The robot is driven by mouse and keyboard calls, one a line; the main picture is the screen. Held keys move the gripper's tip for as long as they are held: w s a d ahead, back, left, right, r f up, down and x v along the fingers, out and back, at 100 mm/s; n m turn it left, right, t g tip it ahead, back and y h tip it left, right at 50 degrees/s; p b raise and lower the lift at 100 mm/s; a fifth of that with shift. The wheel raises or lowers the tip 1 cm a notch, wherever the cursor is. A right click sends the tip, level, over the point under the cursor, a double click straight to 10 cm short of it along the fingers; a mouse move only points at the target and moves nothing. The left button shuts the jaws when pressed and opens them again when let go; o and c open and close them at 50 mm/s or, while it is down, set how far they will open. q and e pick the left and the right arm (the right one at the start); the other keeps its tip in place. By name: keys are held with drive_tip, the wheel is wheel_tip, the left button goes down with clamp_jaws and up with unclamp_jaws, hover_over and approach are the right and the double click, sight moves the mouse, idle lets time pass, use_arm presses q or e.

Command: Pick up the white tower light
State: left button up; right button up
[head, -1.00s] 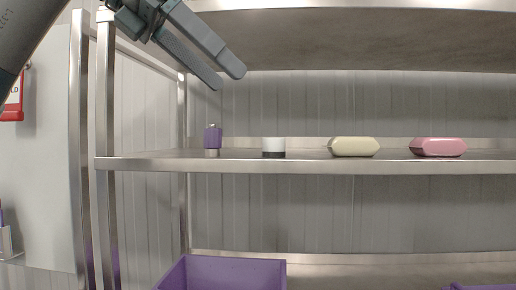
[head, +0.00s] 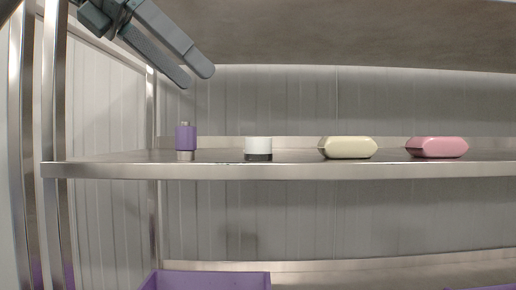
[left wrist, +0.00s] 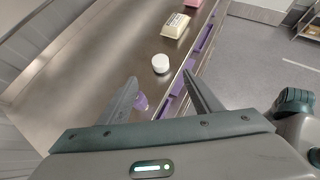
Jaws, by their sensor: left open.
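The white tower light (head: 258,147) is a short white cylinder on a dark base, upright on the metal shelf (head: 300,171) near its front edge. It also shows in the left wrist view (left wrist: 160,63), seen from above, beyond the fingertips. My left gripper (head: 198,78) is open and empty, above the shelf and up to the left of the light. In the left wrist view its two fingers (left wrist: 160,78) are spread apart. My right gripper is not in view.
A purple cylinder (head: 186,138) stands left of the light. A cream block (head: 347,147) and a pink block (head: 437,147) lie to the right. A purple bin (head: 210,281) is below. Another shelf (head: 360,35) is overhead, and metal posts (head: 52,130) stand at left.

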sight(258, 140)
use_arm(q)
drive_tip(key=p+x, duration=0.3)
drive_tip(key=x, duration=0.8)
drive_tip(key=shift+f+p, duration=0.15)
drive_tip(key=shift+p, duration=0.15)
drive_tip(key=shift+w+d+f, duration=0.15)
drive_tip(key=shift+d, duration=0.1)
drive_tip(key=shift+w+d+f+p, duration=0.2)
drive_tip(key=shift+d+f+p, duration=0.15)
drive_tip(key=shift+p, duration=0.25)
drive_tip(key=p+x, duration=0.2)
drive_tip(key=x, duration=0.1)
drive_tip(key=shift+w+f, duration=0.1)
drive_tip(key=shift+f, duration=0.3)
drive_tip(key=shift+w+d+f, duration=0.1)
drive_tip(key=shift+d+f, duration=0.1)
drive_tip(key=shift+d, duration=0.05)
drive_tip(key=shift+a, duration=0.1)
